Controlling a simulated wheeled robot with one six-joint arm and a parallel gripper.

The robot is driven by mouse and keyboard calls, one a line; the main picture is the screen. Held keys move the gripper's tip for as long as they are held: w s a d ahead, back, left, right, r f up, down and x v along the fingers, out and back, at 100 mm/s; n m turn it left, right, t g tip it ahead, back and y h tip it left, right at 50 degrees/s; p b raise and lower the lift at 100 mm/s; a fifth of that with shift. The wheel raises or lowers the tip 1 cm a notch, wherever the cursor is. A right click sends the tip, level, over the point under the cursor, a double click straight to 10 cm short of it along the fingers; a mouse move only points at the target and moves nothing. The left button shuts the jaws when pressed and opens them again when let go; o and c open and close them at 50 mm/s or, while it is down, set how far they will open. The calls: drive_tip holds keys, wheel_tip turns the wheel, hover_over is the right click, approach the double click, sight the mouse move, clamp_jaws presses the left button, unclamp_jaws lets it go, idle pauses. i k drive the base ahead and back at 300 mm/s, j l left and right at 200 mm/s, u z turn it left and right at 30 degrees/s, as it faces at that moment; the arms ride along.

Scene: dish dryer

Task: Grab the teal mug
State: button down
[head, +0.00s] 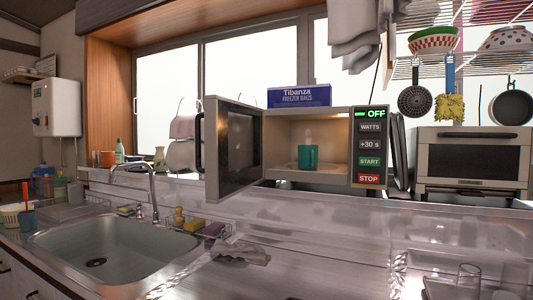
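The teal mug (309,157) stands upright inside the open microwave (345,187), on its turntable plate (292,167). The microwave door (236,150) is swung open to the left. The mug's handle cannot be made out clearly at this size. My gripper is not in view.
A box of freezer bags (299,96) sits on top of the microwave. A sink (120,245) with a tall faucet (147,185) is at the left. A toaster oven (473,157) stands at the right, with pans hanging above it. Glasses (468,277) stand at the lower right.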

sight(308, 155)
drive_tip(key=i+j+z, duration=0.1)
drive_tip(key=j+z, duration=0.25)
drive_tip(key=i+j+z, duration=0.1)
drive_tip(key=j+z, duration=0.6)
drive_tip(key=k+j+z, duration=0.1)
drive_tip(key=j+z, duration=0.2)
drive_tip(key=j, duration=2.3)
drive_tip(key=l, duration=0.1)
drive_tip(key=i+u, duration=0.05)
